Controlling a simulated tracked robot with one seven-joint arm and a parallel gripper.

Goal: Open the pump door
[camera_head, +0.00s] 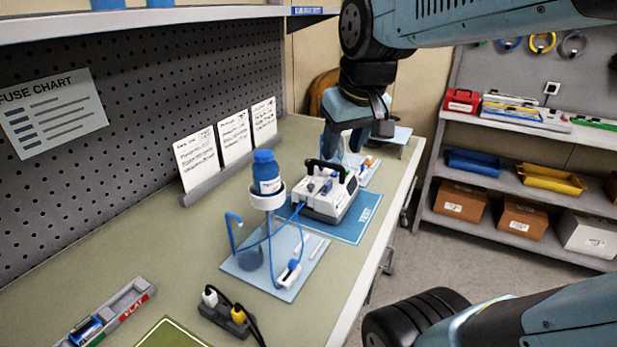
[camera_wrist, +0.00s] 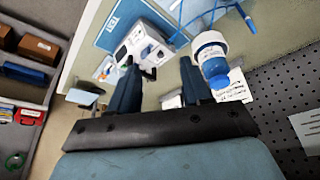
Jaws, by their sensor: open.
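The infusion pump (camera_head: 326,198) is a white box with a black carry handle, standing on a blue test mat (camera_head: 350,229) on the bench. Its door cannot be made out clearly. My gripper (camera_head: 355,138) is above and behind the pump in the head view, pointing down. In the wrist view, my gripper (camera_wrist: 158,85) has its two dark fingers apart with nothing between them. The pump (camera_wrist: 146,44) shows there beyond the fingertips, towards the upper left. I cannot tell the exact gap, but the fingers appear clear of the pump.
A blue-capped bottle (camera_head: 266,172) stands in a white holder left of the pump, with blue tubing (camera_head: 270,245) beside it. White cards (camera_head: 235,137) lean at the back. A plug strip (camera_head: 228,315) lies nearer. The bench's left middle is clear.

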